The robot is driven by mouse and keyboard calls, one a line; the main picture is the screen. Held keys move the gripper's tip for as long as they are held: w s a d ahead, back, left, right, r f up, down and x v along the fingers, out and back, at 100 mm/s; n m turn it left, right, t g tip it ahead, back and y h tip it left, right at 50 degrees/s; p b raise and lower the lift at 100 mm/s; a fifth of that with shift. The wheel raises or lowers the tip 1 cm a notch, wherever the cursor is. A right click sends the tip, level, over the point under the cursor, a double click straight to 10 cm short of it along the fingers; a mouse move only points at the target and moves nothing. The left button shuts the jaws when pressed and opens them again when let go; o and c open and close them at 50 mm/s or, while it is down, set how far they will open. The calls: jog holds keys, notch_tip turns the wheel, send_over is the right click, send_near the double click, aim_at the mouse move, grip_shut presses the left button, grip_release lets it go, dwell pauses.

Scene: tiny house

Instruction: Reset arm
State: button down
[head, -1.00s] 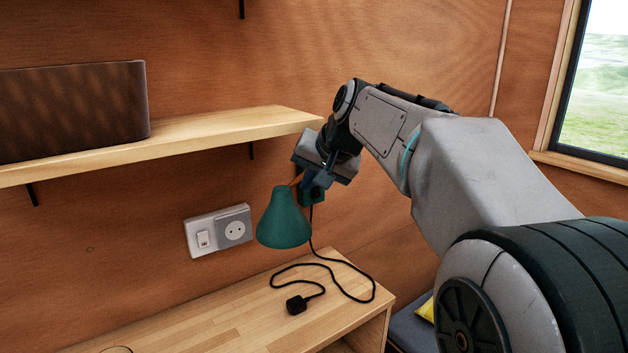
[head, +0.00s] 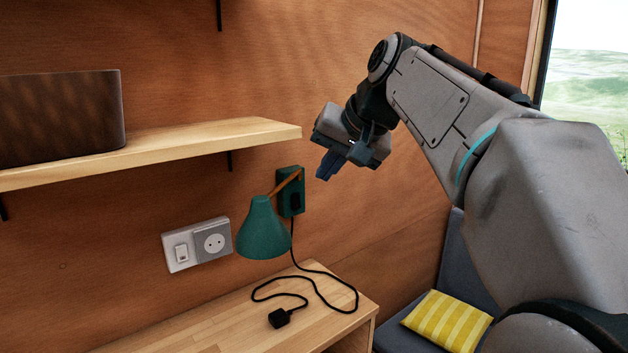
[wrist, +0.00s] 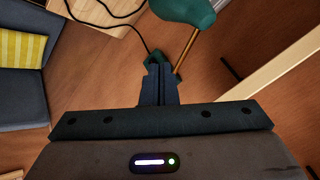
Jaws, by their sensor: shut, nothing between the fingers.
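My gripper (head: 330,167) is shut and empty in the head view, in front of the wooden wall, up and to the right of the green wall lamp. The gripper also shows in the wrist view (wrist: 158,72), its dark blue fingers together. The lamp's green shade (head: 263,230) hangs from an orange arm on a green wall mount (head: 290,192). In the wrist view the shade (wrist: 184,8) is at the top, and the fingertips overlap part of the mount in the picture. A gap shows between gripper and lamp in the head view.
A wooden shelf (head: 190,145) holding a dark box (head: 60,117) is at the left. Below are a socket and switch plate (head: 196,245) and a wooden desk (head: 190,325) with a black cord and plug (head: 279,318). A grey seat with a yellow cushion (head: 447,320) is at lower right.

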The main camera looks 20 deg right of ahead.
jog(key=s+a+f+n+g+h, duration=0.1)
jog(key=s+f, duration=0.5)
jog(key=f, duration=0.4)
jog(key=s+a+f+n+g+h, duration=0.1)
jog(key=s+f+g, duration=0.1)
jog(key=s+f, duration=0.4)
jog(key=s+f+n+g+h, duration=0.1)
jog(key=s+f, duration=0.5)
jog(key=f, duration=0.8)
jog(key=shift+s+a+f+n, duration=0.25)
jog(key=shift+s+a+n, duration=0.15)
